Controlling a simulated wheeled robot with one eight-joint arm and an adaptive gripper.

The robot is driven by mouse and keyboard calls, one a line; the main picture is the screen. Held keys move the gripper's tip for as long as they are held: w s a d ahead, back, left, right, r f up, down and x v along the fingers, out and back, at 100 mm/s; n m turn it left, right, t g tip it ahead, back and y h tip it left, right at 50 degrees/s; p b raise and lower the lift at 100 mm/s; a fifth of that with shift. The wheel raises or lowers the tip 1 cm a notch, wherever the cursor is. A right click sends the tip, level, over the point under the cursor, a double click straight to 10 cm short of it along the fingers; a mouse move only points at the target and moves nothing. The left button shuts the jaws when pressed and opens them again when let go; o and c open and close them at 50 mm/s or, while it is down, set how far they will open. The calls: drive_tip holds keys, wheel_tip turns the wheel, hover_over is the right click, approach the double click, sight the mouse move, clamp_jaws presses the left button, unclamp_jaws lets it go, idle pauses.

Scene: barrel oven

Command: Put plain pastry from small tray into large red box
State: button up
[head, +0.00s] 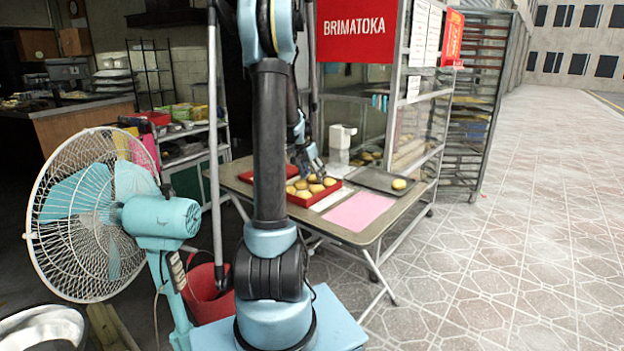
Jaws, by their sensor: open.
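A red box (305,202) holding several round golden-brown pastries (303,185) sits near the middle of the folding table. A dark, flat tray (372,181) lies to its right, with one round pastry (399,184) near its right end. My gripper (317,172) is open, low above the back part of the red box and the pastries in it. It is left of the pastry on the tray and apart from it. My arm's column hides part of the table's left side. The gripper's fingertips are small in this view.
Another red container (246,171) lies at the table's back left. A pink sheet (360,211) lies at the front. A white dispenser (342,137) stands behind the tray. A glass cabinet (405,130) borders the back. A blue fan (160,215) stands left. Paving at right is clear.

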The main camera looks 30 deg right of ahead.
drive_tip(key=v, duration=1.1)
drive_tip(key=s+a+n+y, duration=0.1)
drive_tip(key=s+a+n, duration=0.15)
drive_tip(key=a, duration=0.35)
drive_tip(key=s+a+n, duration=0.1)
drive_tip(key=s+a, duration=0.3)
drive_tip(key=a, duration=0.1)
drive_tip(key=s+a+f+n+y, duration=0.1)
drive_tip(key=s+a+f+n, duration=0.4)
drive_tip(key=s+a, duration=0.5)
drive_tip(key=s+a+f+n+y, duration=0.2)
drive_tip(key=s+a+f+n, duration=0.3)
drive_tip(key=s+a, duration=0.6)
drive_tip(key=s+f, duration=0.2)
drive_tip(key=s, duration=0.2)
drive_tip(key=shift+s+a+t, duration=0.15)
drive_tip(key=shift+a+t, duration=0.1)
drive_tip(key=shift+t, duration=0.05)
drive_tip(key=shift+n, duration=0.25)
